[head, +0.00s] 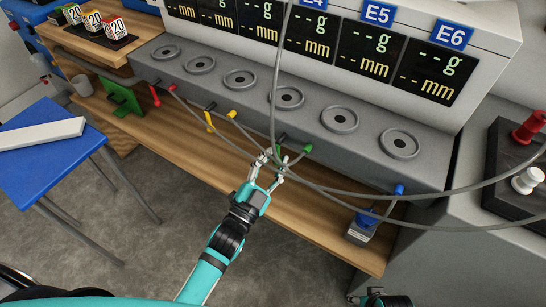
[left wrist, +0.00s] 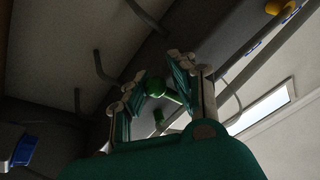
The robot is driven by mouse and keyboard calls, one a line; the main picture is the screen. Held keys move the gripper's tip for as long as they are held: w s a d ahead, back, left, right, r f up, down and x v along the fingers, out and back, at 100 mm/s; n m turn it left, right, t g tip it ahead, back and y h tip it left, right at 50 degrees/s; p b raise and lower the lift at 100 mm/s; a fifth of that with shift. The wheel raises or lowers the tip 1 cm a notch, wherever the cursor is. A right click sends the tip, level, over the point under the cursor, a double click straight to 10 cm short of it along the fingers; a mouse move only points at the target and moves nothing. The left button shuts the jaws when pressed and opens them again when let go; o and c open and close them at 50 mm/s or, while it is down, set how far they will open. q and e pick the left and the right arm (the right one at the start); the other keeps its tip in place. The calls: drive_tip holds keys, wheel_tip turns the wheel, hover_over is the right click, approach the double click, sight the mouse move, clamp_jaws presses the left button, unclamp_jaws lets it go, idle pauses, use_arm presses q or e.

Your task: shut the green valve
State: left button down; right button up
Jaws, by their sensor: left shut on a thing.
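The green valve (head: 280,139) is on the front of the grey bench unit, near the middle of the head view. My left gripper (head: 271,158) is at it, with its fingers shut on the handle. A green hose end (head: 308,148) is just right of the gripper.
Grey hoses (head: 340,190) cross close to the left gripper. Red (head: 155,96), yellow (head: 209,122) and blue (head: 398,190) fittings line the same unit. A wooden shelf (head: 190,140) runs below. A blue table (head: 45,145) stands at left. The floor in front is clear.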

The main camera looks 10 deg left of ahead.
use_arm(q)
drive_tip(key=shift+s+d+f, duration=0.15)
drive_tip(key=shift+d+f, duration=0.1)
drive_tip(key=shift+f, duration=0.05)
drive_tip(key=c, duration=1.4)
unclamp_jaws()
drive_tip(key=o, duration=0.4)
drive_tip(key=shift+r, duration=0.2)
drive_tip(key=shift+a, duration=0.1)
drive_tip(key=v, duration=1.2)
